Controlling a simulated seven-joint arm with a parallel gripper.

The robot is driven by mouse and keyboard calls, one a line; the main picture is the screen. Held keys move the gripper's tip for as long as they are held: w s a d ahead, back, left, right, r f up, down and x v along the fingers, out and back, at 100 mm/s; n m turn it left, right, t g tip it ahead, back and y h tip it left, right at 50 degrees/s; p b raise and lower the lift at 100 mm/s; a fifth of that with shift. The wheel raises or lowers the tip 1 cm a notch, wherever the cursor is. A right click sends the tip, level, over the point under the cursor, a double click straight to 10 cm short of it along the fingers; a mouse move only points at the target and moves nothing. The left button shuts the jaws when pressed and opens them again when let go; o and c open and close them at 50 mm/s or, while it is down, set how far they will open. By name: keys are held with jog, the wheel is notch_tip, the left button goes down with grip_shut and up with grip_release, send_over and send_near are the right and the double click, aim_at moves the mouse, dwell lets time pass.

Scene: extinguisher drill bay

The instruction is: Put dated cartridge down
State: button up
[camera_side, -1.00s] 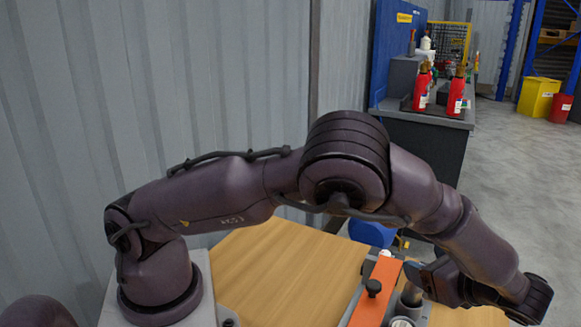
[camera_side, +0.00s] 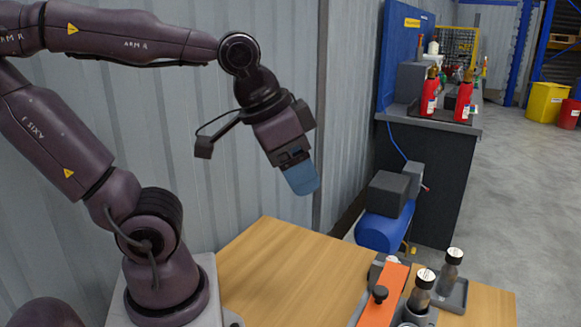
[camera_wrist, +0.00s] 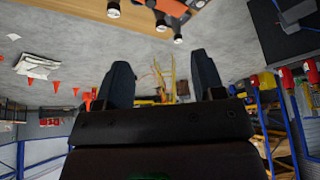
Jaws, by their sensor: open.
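My gripper (camera_side: 301,180) is raised high above the wooden table, left of the cartridges, with its blue fingers pointing down to the right. In the wrist view its two fingers (camera_wrist: 163,85) stand apart with nothing between them. One dark cartridge (camera_side: 420,294) with a white-topped cap stands in a grey holder beside the orange plate (camera_side: 392,283). Another dark cartridge (camera_side: 448,276) stands upright in a small dark tray (camera_side: 459,296) to its right. No date on either is readable, so I cannot tell which is the dated one.
The wooden table (camera_side: 285,275) is clear left of the orange plate. A blue compressor (camera_side: 384,231) stands behind the table. Red extinguishers (camera_side: 463,100) stand on a grey bench further back. A corrugated wall is behind my arm.

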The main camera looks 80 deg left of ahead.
jog(key=shift+s+n+t, duration=0.3)
jog(key=shift+s, duration=0.2)
jog(key=c, duration=0.3)
jog(key=shift+c, duration=0.2)
jog(key=m+g, duration=0.6)
jog(key=m, duration=2.3)
send_over(426, 275)
notch_tip(426, 275, down, 14)
notch_tip(426, 275, down, 12)
jog(key=shift+w+f, duration=0.1)
jog(key=shift+f, duration=0.05)
